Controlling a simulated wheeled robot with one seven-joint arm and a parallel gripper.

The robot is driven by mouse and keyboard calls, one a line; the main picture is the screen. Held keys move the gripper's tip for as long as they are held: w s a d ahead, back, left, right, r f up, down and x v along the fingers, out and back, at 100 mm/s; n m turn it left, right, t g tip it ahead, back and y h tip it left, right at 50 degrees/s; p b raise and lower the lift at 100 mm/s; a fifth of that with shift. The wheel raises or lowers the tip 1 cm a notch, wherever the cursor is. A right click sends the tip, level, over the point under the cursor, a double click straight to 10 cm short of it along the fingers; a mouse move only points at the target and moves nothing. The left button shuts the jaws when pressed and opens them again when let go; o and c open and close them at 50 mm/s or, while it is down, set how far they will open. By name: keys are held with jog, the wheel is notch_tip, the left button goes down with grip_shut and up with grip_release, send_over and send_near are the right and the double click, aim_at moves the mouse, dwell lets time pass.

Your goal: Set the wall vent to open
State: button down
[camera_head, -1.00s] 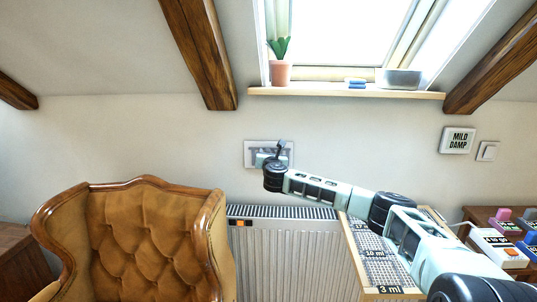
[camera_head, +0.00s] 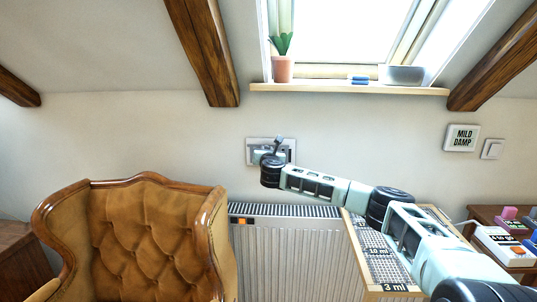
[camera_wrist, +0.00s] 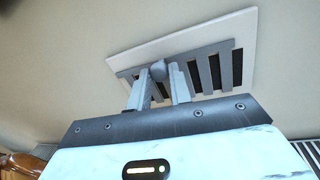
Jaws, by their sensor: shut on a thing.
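The wall vent (camera_head: 290,147) is a pale plate on the wall below the skylight, partly hidden by my wrist. In the wrist view the vent (camera_wrist: 246,26) has a white frame and a grey slotted slide (camera_wrist: 204,76) with a small round knob (camera_wrist: 158,70). Dark gaps show between the slats, clearest towards the right. My gripper (camera_head: 278,143) is at the vent. In the wrist view its two fingers (camera_wrist: 160,84) stand on either side of the knob, shut on it.
A radiator (camera_head: 290,260) stands below the vent, with a tufted armchair (camera_head: 150,230) to its left. A shelf (camera_head: 350,89) with a potted plant (camera_head: 282,68) is above.

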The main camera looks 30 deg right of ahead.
jog(key=shift+a, duration=0.2)
jog(key=c, duration=1.3)
grip_release()
jog(key=shift+w, duration=0.1)
jog(key=shift+o, duration=0.2)
jog(key=b+v, duration=0.3)
jog(key=v, duration=1.4)
jog(key=shift+s, duration=0.25)
